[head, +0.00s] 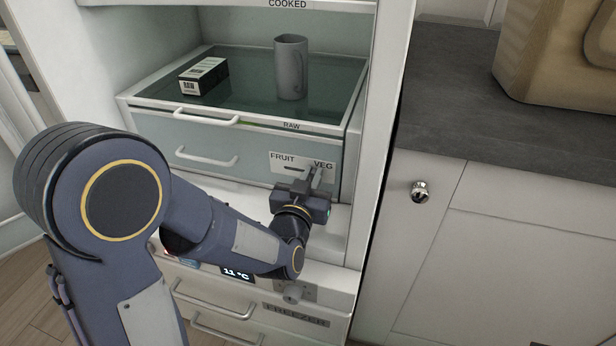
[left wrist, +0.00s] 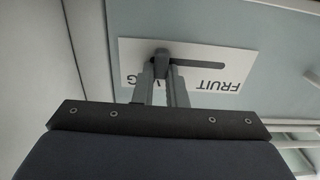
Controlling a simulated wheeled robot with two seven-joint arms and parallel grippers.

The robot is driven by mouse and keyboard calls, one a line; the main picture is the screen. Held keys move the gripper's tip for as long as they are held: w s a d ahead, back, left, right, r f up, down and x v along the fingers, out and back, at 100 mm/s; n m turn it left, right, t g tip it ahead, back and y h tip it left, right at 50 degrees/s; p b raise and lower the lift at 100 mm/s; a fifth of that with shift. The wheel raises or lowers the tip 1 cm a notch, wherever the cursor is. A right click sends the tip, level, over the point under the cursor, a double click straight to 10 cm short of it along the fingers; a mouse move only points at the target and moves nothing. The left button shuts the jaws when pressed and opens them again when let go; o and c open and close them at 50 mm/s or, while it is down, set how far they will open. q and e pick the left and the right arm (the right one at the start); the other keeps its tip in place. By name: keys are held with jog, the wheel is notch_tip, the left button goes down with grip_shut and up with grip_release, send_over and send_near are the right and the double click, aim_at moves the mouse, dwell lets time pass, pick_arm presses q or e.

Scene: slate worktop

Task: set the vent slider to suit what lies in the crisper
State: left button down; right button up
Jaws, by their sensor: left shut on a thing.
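The crisper drawer (head: 205,142) is shut in the open fridge, with a white FRUIT–VEG plate (head: 283,158) at the right of its front. The plate also shows upside down in the left wrist view (left wrist: 135,47). The grey vent slider knob (left wrist: 162,56) sits at the VEG end of its slot; the bare slot runs towards FRUIT. My left gripper (head: 314,177) is at that end of the plate, its fingers (left wrist: 162,75) shut on the knob. I cannot make out what lies in the crisper. My right gripper is not in view.
A grey cup (head: 291,68) and a black-and-white box (head: 204,76) stand on the glass shelf (head: 245,85) marked RAW, above the crisper. Freezer drawers (head: 215,299) with handles lie below. A dark worktop (head: 450,95) bearing a tan container (head: 545,60) is at the right.

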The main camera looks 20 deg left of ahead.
pick_arm(q)
jog(key=c, duration=1.4)
grip_release()
jog(key=shift+d, duration=0.3)
jog(key=shift+c, duration=0.2)
jog(key=shift+a, duration=0.1)
jog(key=s+p, duration=0.1)
jog(key=s, duration=0.6)
jog(key=shift+s+a, duration=0.1)
jog(key=shift+s, duration=0.3)
